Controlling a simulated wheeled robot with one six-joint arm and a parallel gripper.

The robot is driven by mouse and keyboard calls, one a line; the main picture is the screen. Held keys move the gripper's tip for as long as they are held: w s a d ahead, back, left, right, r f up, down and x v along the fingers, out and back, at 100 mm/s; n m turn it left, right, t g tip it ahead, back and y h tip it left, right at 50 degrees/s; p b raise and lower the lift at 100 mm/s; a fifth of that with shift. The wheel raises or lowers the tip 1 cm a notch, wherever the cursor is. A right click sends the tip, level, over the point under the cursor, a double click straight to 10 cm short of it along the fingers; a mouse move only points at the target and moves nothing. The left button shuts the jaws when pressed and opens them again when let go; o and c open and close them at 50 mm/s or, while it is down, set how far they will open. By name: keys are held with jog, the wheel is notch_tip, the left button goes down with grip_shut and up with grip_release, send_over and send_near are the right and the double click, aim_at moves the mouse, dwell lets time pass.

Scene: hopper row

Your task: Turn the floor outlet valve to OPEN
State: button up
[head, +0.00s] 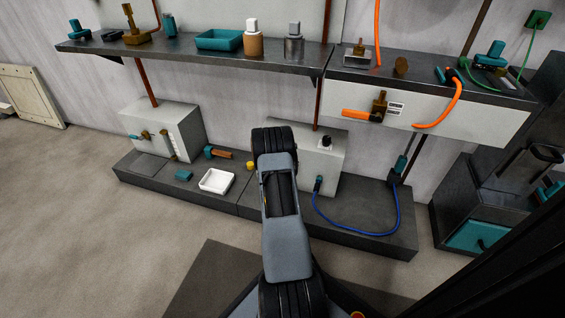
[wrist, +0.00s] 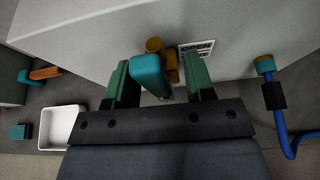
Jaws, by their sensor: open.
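The floor outlet valve shows in the wrist view, with a brass body (wrist: 170,66) on the face of a pale cabinet (wrist: 100,42) and a teal handle (wrist: 149,74) reaching toward the camera. A label (wrist: 200,49) beside it reads OPEN on its top line; the lower line is partly hidden by a finger. My gripper (wrist: 160,82) is open, its green fingers on either side of the handle. The handle lies nearer the left finger; I cannot tell whether they touch. In the head view my arm hides the valve and my fingertips.
A blue hose (head: 357,234) loops on the plinth (head: 377,210) right of my arm. A white tray (head: 217,180), a teal block (head: 183,175) and an orange-handled tool (head: 221,153) lie to the left. A loaded shelf (head: 180,48) runs above. Open floor (head: 90,230) lies at left.

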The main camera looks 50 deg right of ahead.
jog(key=p+v, duration=0.5)
jog(key=v, duration=0.8)
jog(key=shift+s+a, duration=0.2)
jog(key=shift+a, duration=0.1)
jog(key=shift+r, duration=0.1)
jog(key=shift+r, duration=0.15)
